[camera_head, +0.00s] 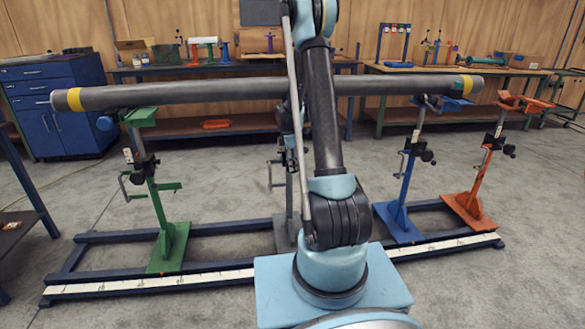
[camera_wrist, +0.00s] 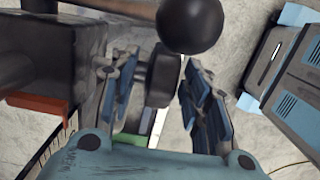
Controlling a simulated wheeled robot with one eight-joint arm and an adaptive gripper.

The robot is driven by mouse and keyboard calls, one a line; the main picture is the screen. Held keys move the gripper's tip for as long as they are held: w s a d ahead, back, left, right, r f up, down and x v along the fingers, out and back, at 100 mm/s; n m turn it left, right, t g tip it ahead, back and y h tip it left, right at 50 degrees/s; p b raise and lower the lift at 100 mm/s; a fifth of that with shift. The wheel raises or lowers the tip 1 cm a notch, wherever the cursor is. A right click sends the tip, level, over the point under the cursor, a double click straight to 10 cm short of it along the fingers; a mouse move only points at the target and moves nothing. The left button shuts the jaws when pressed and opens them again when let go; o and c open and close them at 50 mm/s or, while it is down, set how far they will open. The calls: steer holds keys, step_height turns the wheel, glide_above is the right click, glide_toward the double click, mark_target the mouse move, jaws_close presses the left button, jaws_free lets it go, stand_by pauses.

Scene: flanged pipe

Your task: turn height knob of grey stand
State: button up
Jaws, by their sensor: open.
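The grey stand (camera_head: 284,236) stands behind my arm in the head view, its upper part largely hidden. In the wrist view, a dark housing (camera_wrist: 60,48) is at the left, and a dark round knob (camera_wrist: 163,75) beside it appears to be the height knob. My gripper (camera_wrist: 163,100) is open, with one finger on each side of this knob. The knob lies between the fingers; I cannot tell whether either finger touches it. A black ball (camera_wrist: 190,24) on a rod is close to the camera, above the right finger. The gripper is mostly hidden in the head view.
A long dark pipe (camera_head: 190,93) with yellow bands spans above the stands. A green stand (camera_head: 168,240) is left; blue (camera_head: 399,215) and orange (camera_head: 470,206) stands are right. All share a dark floor frame (camera_head: 210,228). Workbenches line the back wall.

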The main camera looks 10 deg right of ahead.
steer(key=shift+a+r, duration=0.2)
steer(key=shift+r, duration=1.25)
steer(key=shift+a+r, duration=0.15)
steer(key=shift+r, duration=1.25)
